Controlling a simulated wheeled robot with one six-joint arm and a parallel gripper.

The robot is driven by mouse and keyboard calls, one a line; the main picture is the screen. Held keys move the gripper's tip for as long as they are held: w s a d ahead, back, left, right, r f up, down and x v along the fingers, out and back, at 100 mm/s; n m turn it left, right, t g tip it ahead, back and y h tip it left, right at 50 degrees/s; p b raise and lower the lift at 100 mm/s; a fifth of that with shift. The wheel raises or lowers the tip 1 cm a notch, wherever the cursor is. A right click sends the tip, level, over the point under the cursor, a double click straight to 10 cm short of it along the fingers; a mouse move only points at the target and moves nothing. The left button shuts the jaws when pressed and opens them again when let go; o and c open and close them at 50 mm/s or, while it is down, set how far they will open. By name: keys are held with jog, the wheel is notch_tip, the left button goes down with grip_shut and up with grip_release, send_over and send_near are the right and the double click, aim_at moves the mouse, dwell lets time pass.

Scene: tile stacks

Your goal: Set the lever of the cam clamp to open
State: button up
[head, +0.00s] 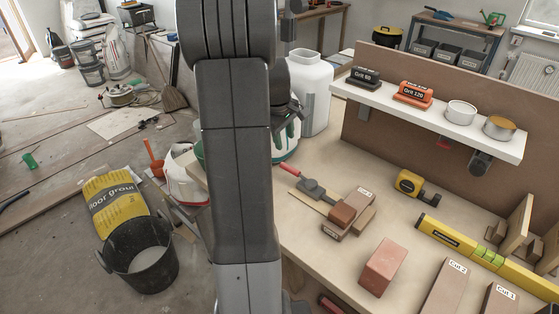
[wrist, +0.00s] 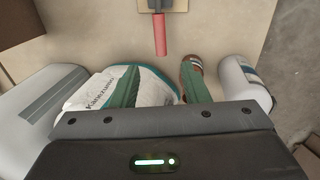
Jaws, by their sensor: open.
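The cam clamp (head: 318,191) lies on the workbench, just right of my arm in the head view. It has a dark grey body, and its red lever (head: 289,169) points up and to the left. In the wrist view a red handle (wrist: 161,38), which looks like the lever, shows at the top centre, with only part of its mount in frame. My gripper (wrist: 160,78) is open and empty, its two green-faced fingers spread apart below the red handle and clear of it. In the head view my gripper is partly hidden behind my arm.
A brick-coloured block and labelled tile stack (head: 348,216) sit close to the clamp. A reddish block (head: 383,266), a tape measure (head: 408,183) and a yellow level (head: 480,255) lie on the bench. A white container (head: 312,90) stands behind. A shelf (head: 430,112) overhangs the back.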

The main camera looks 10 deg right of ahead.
aim_at(289, 167)
jog(key=f, duration=0.4)
jog(key=w+d+f, duration=0.1)
jog(key=f, duration=0.3)
jog(key=d+f, duration=0.1)
jog(key=f, duration=0.3)
jog(key=shift+w+f+p, duration=0.25)
jog(key=shift+f+p, duration=0.05)
jog(key=shift+f, duration=0.05)
grip_shut()
